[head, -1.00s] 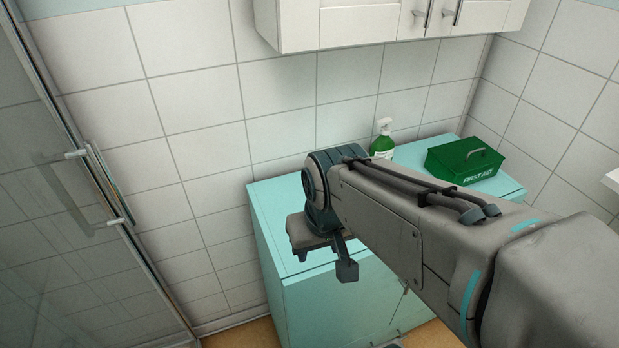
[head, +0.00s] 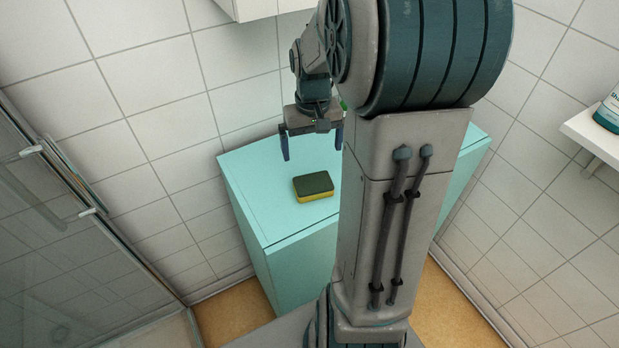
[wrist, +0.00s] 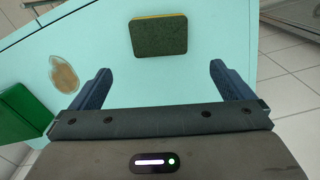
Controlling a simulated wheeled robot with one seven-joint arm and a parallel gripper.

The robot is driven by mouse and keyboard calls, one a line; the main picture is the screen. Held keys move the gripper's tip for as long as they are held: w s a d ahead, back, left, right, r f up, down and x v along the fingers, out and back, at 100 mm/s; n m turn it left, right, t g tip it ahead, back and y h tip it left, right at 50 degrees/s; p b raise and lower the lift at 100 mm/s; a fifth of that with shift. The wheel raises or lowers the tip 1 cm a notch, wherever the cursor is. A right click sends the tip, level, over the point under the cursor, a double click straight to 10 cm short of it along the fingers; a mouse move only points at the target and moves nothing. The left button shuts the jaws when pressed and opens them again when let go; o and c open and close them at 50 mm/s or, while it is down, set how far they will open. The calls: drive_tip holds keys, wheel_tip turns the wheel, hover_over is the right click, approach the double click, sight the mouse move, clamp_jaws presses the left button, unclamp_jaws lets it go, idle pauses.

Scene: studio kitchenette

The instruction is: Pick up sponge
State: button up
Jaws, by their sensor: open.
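The sponge (head: 313,187) is a yellow block with a dark green top, lying flat on the turquoise cabinet top (head: 262,218). In the wrist view the sponge (wrist: 159,35) lies beyond the fingertips, roughly centred between them. My gripper (head: 312,149) is open and empty, pointing down above the cabinet, behind the sponge in the head view. In the wrist view its two fingers (wrist: 160,72) stand wide apart, and neither touches the sponge.
A green box (wrist: 22,110) stands on the cabinet at the left of the wrist view, near a brownish oval patch (wrist: 64,74). A glass-panelled door (head: 60,230) is at the left. A white shelf (head: 590,135) with a bottle (head: 610,108) is at the right.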

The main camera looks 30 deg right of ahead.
hover_over(313, 183)
drive_tip(key=f, duration=0.7)
drive_tip(key=shift+w, duration=0.3)
drive_tip(key=shift+s+f, duration=0.15)
drive_tip(key=shift+f, duration=1.2)
drive_tip(key=shift+s+f, duration=0.1)
drive_tip(key=shift+f, duration=1.2)
drive_tip(key=c, duration=0.8)
